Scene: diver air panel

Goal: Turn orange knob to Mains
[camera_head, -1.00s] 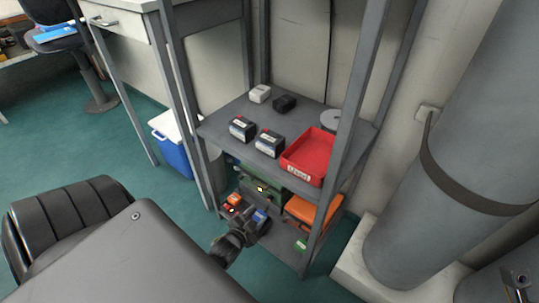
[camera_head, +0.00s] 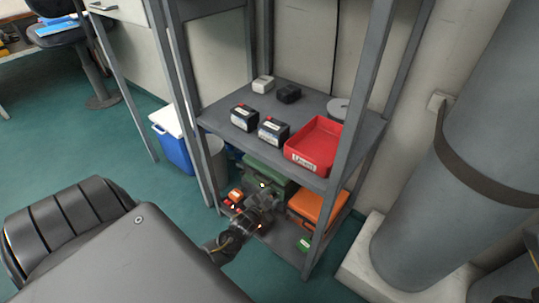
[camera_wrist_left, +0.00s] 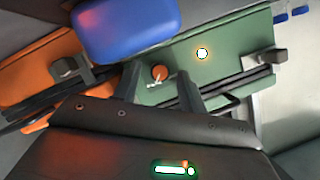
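The orange knob (camera_wrist_left: 159,73) sits on the face of a green case (camera_wrist_left: 215,60) in the left wrist view, with small white marks just below it. The case also shows on the lower shelf in the head view (camera_head: 268,173); the knob cannot be made out there. My left gripper (camera_wrist_left: 157,76) is open, its two dark fingers apart with the knob between them in the picture. Whether they touch it, I cannot tell. In the head view the left gripper (camera_head: 262,203) is in front of the case. The Mains label is not readable. My right gripper is not seen.
A blue object (camera_wrist_left: 125,30) is close beside the fingers, and an orange case (camera_wrist_left: 40,70) lies left. A lit round lamp (camera_wrist_left: 202,53) is right of the knob. Above are the upper shelf's red tray (camera_head: 315,143) and a grey shelf post (camera_head: 350,120).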

